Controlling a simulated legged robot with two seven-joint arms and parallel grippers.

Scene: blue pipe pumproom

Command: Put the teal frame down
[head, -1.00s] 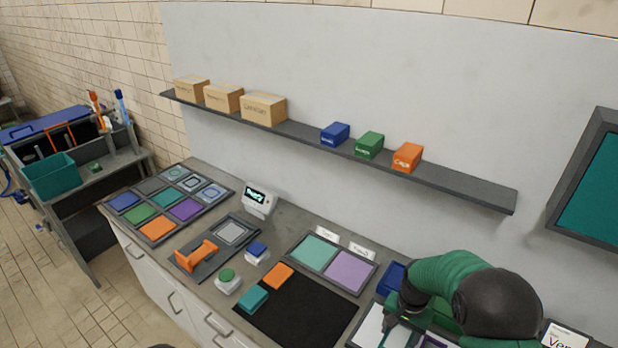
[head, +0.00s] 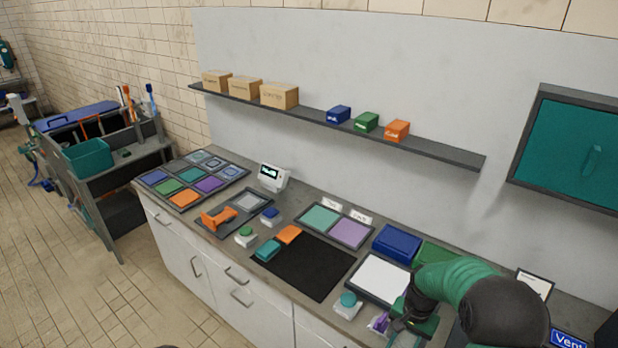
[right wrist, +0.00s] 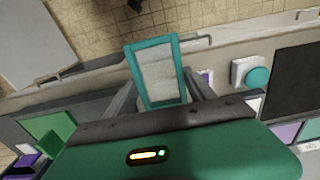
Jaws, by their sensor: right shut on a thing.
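The teal frame (right wrist: 178,65) shows in the right wrist view as a tilted teal rim around a pale, whitish middle. It sits between the two fingers of my right gripper (right wrist: 160,92), which is shut on it. The floor and the cabinet front lie behind the frame there. In the head view my right gripper (head: 402,318) is at the counter's front edge, in front of a white-topped tray (head: 380,278). The frame is mostly hidden or too small to make out in that view. My left gripper is in neither view.
A black mat (head: 305,268) lies left of the white-topped tray, with a teal block (head: 267,250) and an orange block (head: 289,234) at its left side. A teal button (head: 348,299) stands near the front edge. Blue (head: 397,243) and green (head: 433,254) bins stand behind.

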